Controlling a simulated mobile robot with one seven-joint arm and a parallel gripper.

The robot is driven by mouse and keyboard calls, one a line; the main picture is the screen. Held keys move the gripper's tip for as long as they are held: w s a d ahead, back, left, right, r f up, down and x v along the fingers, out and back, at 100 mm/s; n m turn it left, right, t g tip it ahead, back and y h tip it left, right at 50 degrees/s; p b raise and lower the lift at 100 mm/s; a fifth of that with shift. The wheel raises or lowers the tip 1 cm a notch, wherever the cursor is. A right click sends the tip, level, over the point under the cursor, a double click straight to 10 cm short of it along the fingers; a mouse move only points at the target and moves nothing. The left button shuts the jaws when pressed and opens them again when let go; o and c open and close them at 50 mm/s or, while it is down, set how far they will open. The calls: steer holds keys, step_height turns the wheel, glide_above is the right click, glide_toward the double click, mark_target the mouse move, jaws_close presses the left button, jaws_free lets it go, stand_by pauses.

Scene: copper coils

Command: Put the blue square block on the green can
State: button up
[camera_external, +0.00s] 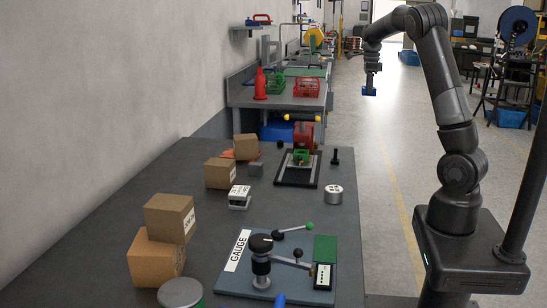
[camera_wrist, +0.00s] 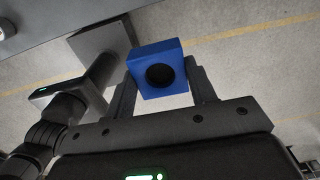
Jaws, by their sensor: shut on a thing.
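The blue square block (camera_external: 369,92) is held in the air by my gripper (camera_external: 370,86), beyond the table's right side and over the floor. In the wrist view the blue block (camera_wrist: 154,56) sits between both fingers and shows a dark round hole in its face. The green can (camera_external: 195,302) stands at the near left of the table, with a grey top, cut off by the bottom edge of the external view. My gripper is far from it, up and to the right.
Cardboard boxes (camera_external: 155,262) are stacked behind the can. A silver cylinder (camera_external: 333,195) and a red-and-green fixture (camera_external: 303,140) stand farther back.

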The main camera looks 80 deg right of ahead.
steer(key=shift+w+r, duration=0.15)
steer(key=shift+r, duration=0.75)
steer(key=w+a+n, duration=0.3)
steer(key=w+a, duration=0.4)
steer(key=w, duration=0.5)
steer(key=w+a+n, duration=0.2)
steer(key=w+a, duration=0.5)
steer(key=w, duration=0.6)
steer(key=w+a+n, duration=0.2)
steer(key=w+a, duration=0.5)
steer(key=a, duration=0.4)
steer(key=w+a+n, duration=0.3)
steer(key=w+a, duration=0.5)
steer(key=a, duration=0.4)
steer(key=n, duration=0.8)
glide_above(196, 294)
step_height(196, 294, down, 12)
steer(key=shift+f, duration=2.2)
